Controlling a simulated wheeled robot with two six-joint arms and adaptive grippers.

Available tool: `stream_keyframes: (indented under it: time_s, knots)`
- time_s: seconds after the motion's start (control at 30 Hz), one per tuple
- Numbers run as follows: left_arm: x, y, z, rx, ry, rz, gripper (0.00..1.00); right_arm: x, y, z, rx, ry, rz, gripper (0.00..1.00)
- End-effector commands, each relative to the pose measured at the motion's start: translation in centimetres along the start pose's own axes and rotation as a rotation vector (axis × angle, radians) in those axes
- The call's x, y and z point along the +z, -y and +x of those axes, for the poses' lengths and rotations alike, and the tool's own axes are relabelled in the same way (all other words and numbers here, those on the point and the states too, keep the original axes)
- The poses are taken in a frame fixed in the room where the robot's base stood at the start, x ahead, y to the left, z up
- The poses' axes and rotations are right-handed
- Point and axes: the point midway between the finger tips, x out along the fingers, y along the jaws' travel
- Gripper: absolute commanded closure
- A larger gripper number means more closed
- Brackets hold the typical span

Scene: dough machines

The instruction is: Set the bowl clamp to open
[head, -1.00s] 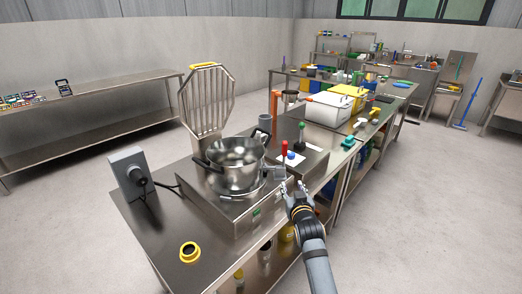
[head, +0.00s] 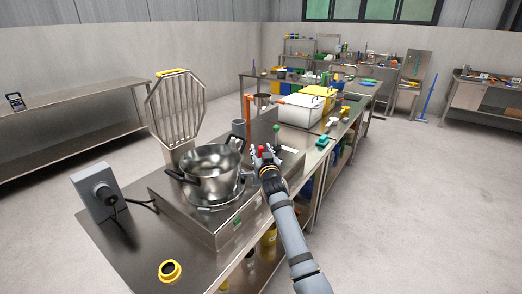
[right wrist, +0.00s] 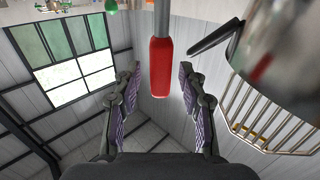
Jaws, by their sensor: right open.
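The steel bowl (head: 212,160) with black handles sits on the mixer base (head: 225,222). A lever with a red handle (head: 261,149) stands at the bowl's right. In the right wrist view the red handle (right wrist: 161,68) lies between the two fingers, with a gap on each side. My right gripper (head: 264,157) is open around the red handle; it also fills the sides of the right wrist view (right wrist: 158,92). The lever's lower end is hidden behind the gripper in the head view. My left gripper is out of view.
A raised wire guard (head: 176,108) stands behind the bowl. A green-knobbed lever (head: 276,128) is just beyond the red one. A grey box (head: 98,192) and a yellow ring (head: 170,271) are on the near table. White and yellow bins (head: 300,110) stand farther back.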

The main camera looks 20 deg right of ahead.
Motion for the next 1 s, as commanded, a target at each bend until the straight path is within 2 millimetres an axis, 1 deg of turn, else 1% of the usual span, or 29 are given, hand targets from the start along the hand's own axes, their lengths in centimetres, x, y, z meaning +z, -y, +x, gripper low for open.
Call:
stream_keyframes:
  time_s: [0.1, 0.27, 0.3, 0.6, 1.0]
  knots:
    - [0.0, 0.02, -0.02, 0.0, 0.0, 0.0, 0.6, 0.06, -0.01, 0.35, 0.0, 0.001, -0.001, 0.58]
    - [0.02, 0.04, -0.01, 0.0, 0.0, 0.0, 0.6, 0.07, -0.01, 0.34, 0.0, 0.001, -0.001, 0.58]
    - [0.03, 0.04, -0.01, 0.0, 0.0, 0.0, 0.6, 0.07, -0.01, 0.34, 0.0, 0.001, -0.001, 0.6]
    - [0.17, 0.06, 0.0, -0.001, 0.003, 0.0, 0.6, 0.07, 0.0, 0.32, 0.0, 0.001, 0.0, 1.0]
    - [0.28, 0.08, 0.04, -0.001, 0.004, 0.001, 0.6, 0.1, -0.01, 0.31, 0.0, 0.001, 0.003, 1.0]
